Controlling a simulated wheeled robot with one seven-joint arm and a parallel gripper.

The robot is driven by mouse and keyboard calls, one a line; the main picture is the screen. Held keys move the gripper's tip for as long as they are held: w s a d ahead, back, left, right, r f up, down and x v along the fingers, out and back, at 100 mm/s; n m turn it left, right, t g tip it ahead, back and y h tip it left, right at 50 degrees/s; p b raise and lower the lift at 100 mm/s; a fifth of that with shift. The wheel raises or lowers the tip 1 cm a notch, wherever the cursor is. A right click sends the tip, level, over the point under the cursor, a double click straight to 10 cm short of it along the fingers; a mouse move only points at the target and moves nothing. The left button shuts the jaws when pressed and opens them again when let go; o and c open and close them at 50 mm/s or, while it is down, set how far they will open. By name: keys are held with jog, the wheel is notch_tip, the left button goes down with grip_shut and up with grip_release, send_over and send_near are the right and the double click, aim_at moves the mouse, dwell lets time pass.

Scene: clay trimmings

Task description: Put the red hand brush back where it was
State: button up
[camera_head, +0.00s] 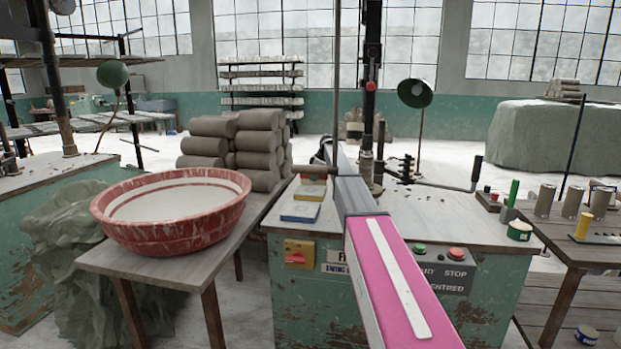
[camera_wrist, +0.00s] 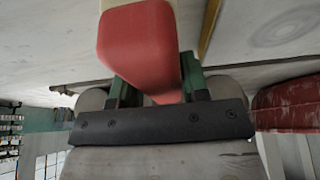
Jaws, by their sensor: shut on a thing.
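The red hand brush (camera_wrist: 140,45) fills the upper middle of the wrist view, with a cream part at its top edge. My gripper (camera_wrist: 155,85) is shut on it, with one green and dark finger on each side of the red body. A pale grey surface shows around the brush, and I cannot tell whether the brush touches it. In the head view my pink and grey arm reaches over the green workbench (camera_head: 460,205) and hides most of the gripper. I cannot make out the brush clearly there.
A red basin (camera_head: 150,237) stands on a wooden table at the left, beside stacked clay rolls (camera_head: 260,140). A green lamp (camera_head: 415,93) and a dark upright column stand behind.

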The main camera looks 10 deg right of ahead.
jog(key=shift+d+f, duration=0.1)
jog(key=shift+f, duration=0.45)
jog(key=o, duration=0.8)
jog(key=shift+r, duration=0.1)
jog(key=shift+r, duration=0.15)
jog(key=v, duration=1)
jog(key=shift+d+r, duration=0.15)
jog(key=shift+r, duration=0.25)
